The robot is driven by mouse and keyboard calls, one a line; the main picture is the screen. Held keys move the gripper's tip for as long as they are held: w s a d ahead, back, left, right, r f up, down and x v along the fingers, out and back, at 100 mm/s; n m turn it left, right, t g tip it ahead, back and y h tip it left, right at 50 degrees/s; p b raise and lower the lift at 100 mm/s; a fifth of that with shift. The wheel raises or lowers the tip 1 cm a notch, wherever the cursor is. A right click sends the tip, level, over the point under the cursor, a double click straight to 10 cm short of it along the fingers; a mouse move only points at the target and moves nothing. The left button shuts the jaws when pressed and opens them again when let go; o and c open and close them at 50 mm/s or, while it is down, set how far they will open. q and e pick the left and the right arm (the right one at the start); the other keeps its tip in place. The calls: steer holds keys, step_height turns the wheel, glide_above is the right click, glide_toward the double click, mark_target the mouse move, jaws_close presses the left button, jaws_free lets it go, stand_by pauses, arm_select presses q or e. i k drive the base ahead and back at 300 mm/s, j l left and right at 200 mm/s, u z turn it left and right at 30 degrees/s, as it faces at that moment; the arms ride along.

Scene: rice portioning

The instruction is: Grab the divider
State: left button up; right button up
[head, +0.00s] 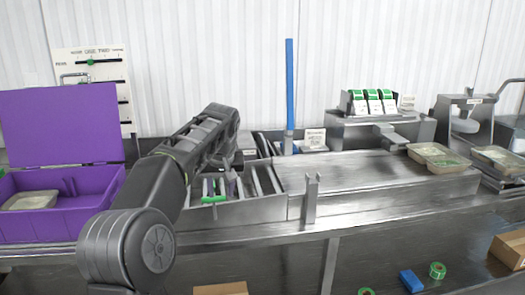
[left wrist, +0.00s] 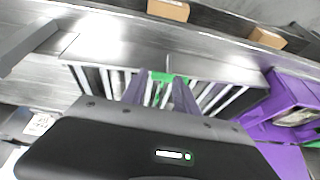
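The divider (head: 214,199), with a green top edge, stands among grey upright plates in a metal slotted rack (head: 250,210) near the middle of the head view. Its green part also shows in the left wrist view (left wrist: 162,77). My left gripper (head: 222,184) reaches down over the rack from the left. In the left wrist view, its two fingers (left wrist: 158,97) are spread, with green showing between and just beyond them. Whether they touch the divider I cannot tell. My arm hides part of the rack. My right gripper is not in view.
An open purple box (head: 95,215) with a pale container stands at left. A blue upright post (head: 289,85) rises behind the rack. A flat metal surface (head: 370,172) lies to the right, with filled trays (head: 438,158) at its far end.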

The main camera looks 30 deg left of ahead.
mark_target(261, 142)
steer(key=i+j, duration=0.2)
steer(key=i, duration=0.2)
steer(key=i+j, duration=0.2)
steer(key=i, duration=0.25)
steer(key=i+j, duration=0.2)
steer(key=i, duration=0.2)
steer(key=i+j, duration=0.2)
steer(key=i, duration=0.25)
